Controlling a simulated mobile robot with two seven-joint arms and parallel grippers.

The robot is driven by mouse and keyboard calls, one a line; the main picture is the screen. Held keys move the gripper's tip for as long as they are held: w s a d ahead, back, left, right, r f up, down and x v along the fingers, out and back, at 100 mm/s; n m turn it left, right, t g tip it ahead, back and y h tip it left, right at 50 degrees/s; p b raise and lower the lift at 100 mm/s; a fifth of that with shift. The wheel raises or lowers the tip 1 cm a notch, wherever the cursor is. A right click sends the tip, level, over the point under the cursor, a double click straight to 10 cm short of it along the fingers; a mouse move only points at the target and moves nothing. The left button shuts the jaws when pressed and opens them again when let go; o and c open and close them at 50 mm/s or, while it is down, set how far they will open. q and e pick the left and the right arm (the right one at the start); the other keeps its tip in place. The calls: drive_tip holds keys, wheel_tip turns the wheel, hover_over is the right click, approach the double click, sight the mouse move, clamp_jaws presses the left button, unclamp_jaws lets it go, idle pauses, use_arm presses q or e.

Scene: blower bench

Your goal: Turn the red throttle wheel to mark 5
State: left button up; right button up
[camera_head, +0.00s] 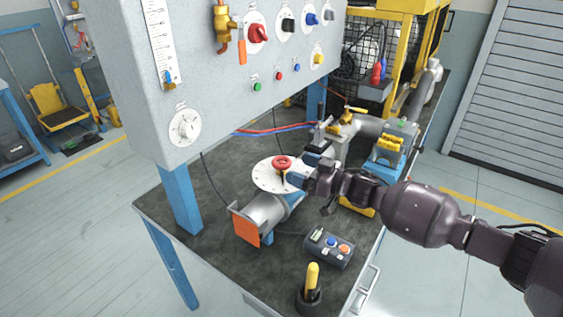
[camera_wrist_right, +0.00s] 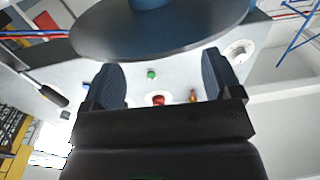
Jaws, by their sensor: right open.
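The red throttle wheel (camera_head: 281,162) sits on top of a round white marked disc (camera_head: 264,179), above the grey blower pipe on the dark bench. Its marks are too small to read. My right gripper (camera_head: 302,169) is open just to the right of the wheel, with its fingers close to the disc's right edge. I cannot tell whether they touch it. In the right wrist view the two fingers (camera_wrist_right: 161,80) stand apart with nothing gripped between them. A large dark disc fills the top of that view. My left gripper is not in view.
The grey control panel (camera_head: 205,90) with knobs and buttons rises behind the wheel. A button box (camera_head: 329,249) and a yellow-handled tool in a black holder (camera_head: 310,290) stand at the bench front. Valves and yellow fittings (camera_head: 389,143) lie right. The bench's left part is clear.

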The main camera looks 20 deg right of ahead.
sight(282, 160)
drive_tip(key=shift+x, duration=3.15)
drive_tip(key=shift+c, duration=0.3)
drive_tip(key=c, duration=0.9)
drive_tip(key=shift+o, duration=0.2)
drive_tip(key=shift+n+g+y+b, duration=0.3)
drive_tip(key=shift+n+g+y, duration=0.1)
drive_tip(key=shift+y, duration=0.1)
drive_tip(key=shift+n+g+y, duration=0.3)
drive_tip(key=shift+g, duration=0.1)
drive_tip(key=o, duration=0.9)
drive_tip(key=shift+s, duration=0.1)
